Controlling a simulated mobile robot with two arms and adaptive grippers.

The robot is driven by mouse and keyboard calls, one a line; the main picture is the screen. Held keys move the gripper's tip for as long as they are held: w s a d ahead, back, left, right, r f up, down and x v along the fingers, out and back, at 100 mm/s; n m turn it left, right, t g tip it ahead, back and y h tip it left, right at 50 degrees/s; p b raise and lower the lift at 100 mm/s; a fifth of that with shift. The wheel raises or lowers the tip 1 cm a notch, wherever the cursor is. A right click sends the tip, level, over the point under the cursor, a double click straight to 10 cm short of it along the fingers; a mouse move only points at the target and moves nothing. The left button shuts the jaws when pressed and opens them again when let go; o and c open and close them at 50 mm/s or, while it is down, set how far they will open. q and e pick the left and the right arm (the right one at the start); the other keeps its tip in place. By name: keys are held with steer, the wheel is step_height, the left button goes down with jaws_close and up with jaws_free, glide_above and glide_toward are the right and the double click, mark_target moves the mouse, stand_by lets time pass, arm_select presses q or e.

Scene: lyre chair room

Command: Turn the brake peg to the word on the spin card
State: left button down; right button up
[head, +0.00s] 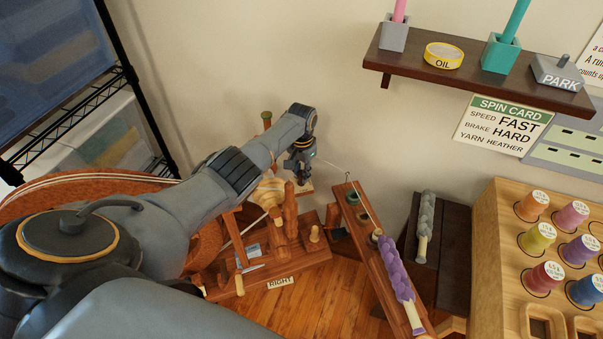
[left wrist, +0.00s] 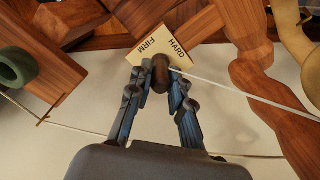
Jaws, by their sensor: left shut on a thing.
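The spin card (head: 503,124) hangs on the wall under the shelf and reads SPEED FAST, BRAKE HARD, YARN HEATHER. My left gripper (head: 299,178) reaches down to the far end of the wooden spinning wheel (head: 283,245). In the left wrist view its fingertips are shut on the dark brown brake peg (left wrist: 160,74). A cream label (left wrist: 158,42) with the words FIRM and HARD lies just beyond the peg; any other words are hidden. A white cord (left wrist: 240,97) runs from the peg to the right. My right gripper is out of view.
A wooden rail (head: 375,245) with purple fibre (head: 396,268) runs beside the wheel. A dark box (head: 440,245) with grey fibre and a rack (head: 490,245) of coloured spools stand at right.

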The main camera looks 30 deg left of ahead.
mark_target(301, 171)
arm_select(q)
steer(key=m, duration=0.2)
steer(key=shift+m, duration=0.6)
steer(key=c, duration=1.2)
jaws_free()
steer(key=shift+r, duration=0.15)
step_height(301, 171, up, 12)
steer(key=shift+f, duration=0.15)
